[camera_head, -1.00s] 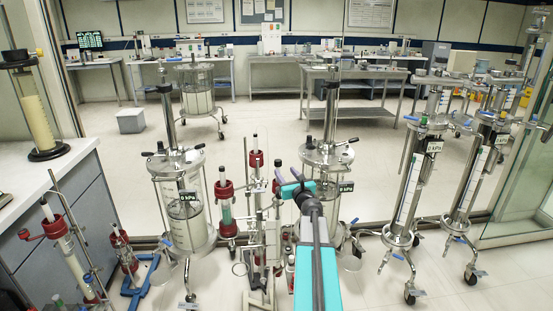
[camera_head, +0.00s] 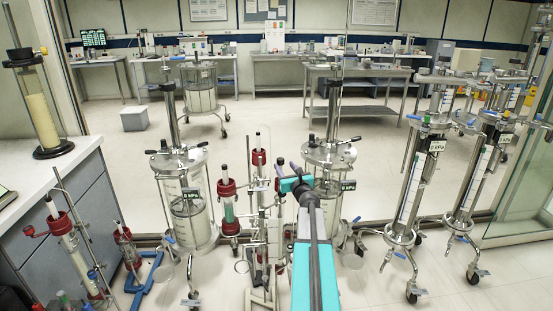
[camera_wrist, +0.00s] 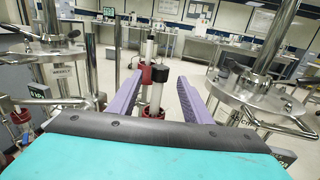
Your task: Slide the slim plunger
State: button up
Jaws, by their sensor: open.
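A slim column with a red collar (camera_head: 257,158) and a thin dark-tipped rod stands near the middle of the head view. Another slim tube with a red collar (camera_head: 226,187) and green contents stands to its left. My gripper (camera_wrist: 154,78) is open in the wrist view, with its two purple fingers apart. A pale plunger rod (camera_wrist: 151,48) and a red collar (camera_wrist: 153,73) show between the fingers, and I cannot tell how far beyond the tips they are. Which slim plunger is meant is unclear. My teal arm hides part of the lower middle in the head view.
Large steel-topped columns stand close on the left (camera_head: 184,200) and right (camera_head: 327,158); their lids and handles flank my gripper in the wrist view. Two tall wheeled columns (camera_head: 411,190) stand farther right. A counter (camera_head: 75,158) is at left. Open floor lies behind.

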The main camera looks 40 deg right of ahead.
jog(key=p+x, duration=0.1)
jog(key=x, duration=0.9)
jog(key=shift+w, duration=0.25)
jog(key=shift+d, duration=0.1)
jog(key=shift+c, duration=0.3)
grip_shut()
